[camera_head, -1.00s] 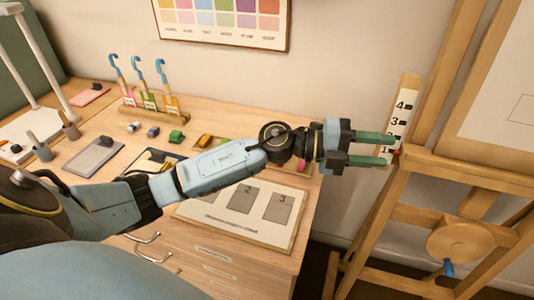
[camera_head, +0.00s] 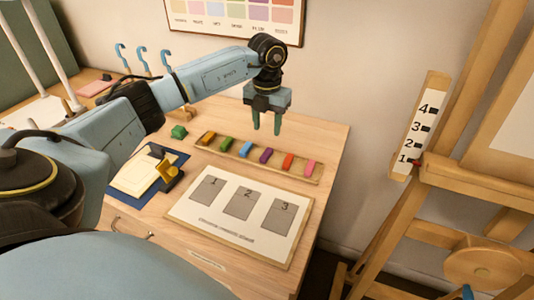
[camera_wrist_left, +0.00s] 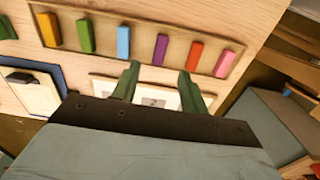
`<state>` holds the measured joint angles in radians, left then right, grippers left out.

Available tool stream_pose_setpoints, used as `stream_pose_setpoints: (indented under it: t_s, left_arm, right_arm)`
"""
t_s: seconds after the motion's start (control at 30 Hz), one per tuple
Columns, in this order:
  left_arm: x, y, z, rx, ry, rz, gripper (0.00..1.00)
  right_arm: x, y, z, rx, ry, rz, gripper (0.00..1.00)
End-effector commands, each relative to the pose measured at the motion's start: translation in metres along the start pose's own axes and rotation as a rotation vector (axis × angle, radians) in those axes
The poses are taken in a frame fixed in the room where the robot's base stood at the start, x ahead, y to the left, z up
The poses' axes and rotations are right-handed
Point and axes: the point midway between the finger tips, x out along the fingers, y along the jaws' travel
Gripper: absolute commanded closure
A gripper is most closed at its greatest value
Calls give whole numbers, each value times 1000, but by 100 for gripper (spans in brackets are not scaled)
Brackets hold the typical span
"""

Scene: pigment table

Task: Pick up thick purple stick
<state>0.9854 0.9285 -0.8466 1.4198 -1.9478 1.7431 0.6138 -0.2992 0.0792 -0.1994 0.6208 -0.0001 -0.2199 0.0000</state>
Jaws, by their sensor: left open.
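The thick purple stick (camera_head: 266,155) lies in a wooden tray (camera_head: 227,152) on the table, between a blue stick (camera_head: 245,148) and a red stick (camera_head: 288,161). My left gripper (camera_head: 266,131) is open and empty, pointing down above the tray near the purple stick. In the left wrist view, the purple stick (camera_wrist_left: 160,49) shows beyond the gap between the open green fingers (camera_wrist_left: 158,82). The fingers are apart from it. My right gripper does not show.
The tray also holds orange, green and pink sticks (camera_head: 310,168). A board with numbered grey patches (camera_head: 240,222) lies in front. A blue-edged pad with a yellow object (camera_head: 168,174) is to the left. An easel (camera_head: 440,165) stands at the right.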

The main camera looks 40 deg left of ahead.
Motion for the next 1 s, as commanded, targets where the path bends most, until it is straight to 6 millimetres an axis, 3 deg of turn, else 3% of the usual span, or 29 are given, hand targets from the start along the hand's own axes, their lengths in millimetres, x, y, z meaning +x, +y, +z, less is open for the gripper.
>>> stream_pose_setpoints:
  t_s: [0.1, 0.47, 0.7, 0.97, 1.0]
  left_arm:
    - [23, -1, -1, 1, 3, -1, 56]
    - [50, -1, 0, 3, 2, -3, 56]
    - [85, 0, 0, 2, 2, -3, 56]
    - [90, 0, 1, 4, -1, -4, 56]
    - [90, 0, 1, 4, -1, -4, 60]
  right_arm:
    - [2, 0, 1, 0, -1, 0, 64]
    - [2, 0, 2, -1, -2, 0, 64]
    - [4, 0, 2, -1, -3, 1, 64]
    - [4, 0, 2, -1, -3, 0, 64]
    - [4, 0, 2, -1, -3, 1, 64]
